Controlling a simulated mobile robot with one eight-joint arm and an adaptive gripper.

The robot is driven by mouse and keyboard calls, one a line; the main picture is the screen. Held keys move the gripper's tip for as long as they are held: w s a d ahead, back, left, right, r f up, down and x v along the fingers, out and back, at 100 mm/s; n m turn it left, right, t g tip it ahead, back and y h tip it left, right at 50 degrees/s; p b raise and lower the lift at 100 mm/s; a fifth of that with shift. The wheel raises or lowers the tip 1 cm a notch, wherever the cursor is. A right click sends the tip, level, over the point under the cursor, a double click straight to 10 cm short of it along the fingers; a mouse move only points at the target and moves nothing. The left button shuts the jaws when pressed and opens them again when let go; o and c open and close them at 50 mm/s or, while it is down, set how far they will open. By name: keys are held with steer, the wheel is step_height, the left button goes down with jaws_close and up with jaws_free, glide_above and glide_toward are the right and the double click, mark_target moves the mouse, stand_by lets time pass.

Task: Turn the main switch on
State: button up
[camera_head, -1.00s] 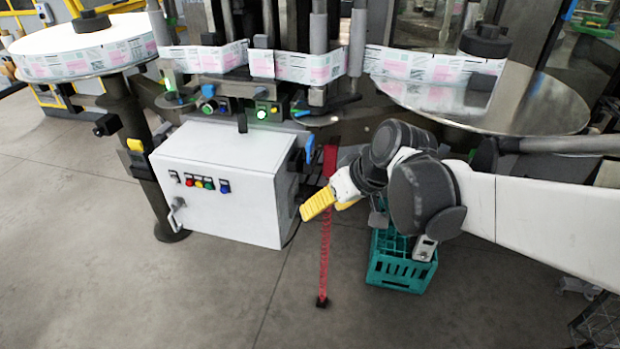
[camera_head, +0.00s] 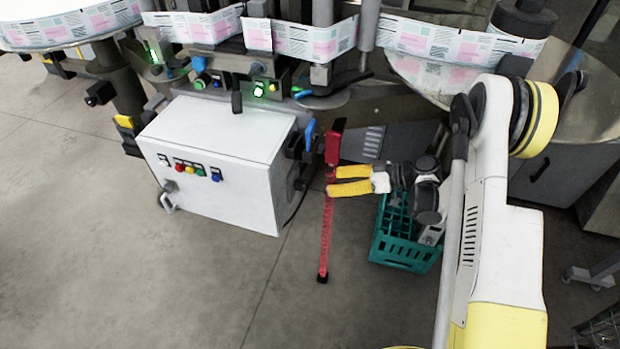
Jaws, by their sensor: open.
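The white control cabinet (camera_head: 215,150) stands on the floor left of centre. Its front has a row of small coloured buttons and a lever-like handle. On its right side is a dark fitting (camera_head: 296,146) with a blue handle (camera_head: 309,135) standing up; this may be the main switch, but no label can be read. My gripper (camera_head: 328,181) is to the right of the cabinet, its two yellow fingers pointing left and slightly apart. The fingers overlap the red strip in the picture and appear apart from the blue handle.
A red upright part (camera_head: 334,143) with a red strip (camera_head: 326,235) below it is right of the cabinet. A green crate (camera_head: 405,252) sits below my wrist. Labeller reels and a lit green button (camera_head: 259,90) are above. The floor at the front left is clear.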

mark_target(305, 184)
steer(key=b+x, duration=0.3)
steer(key=x, duration=0.7)
steer(key=shift+a+f+b, duration=0.2)
steer(key=shift+a+b, duration=0.15)
steer(key=c, duration=1.2)
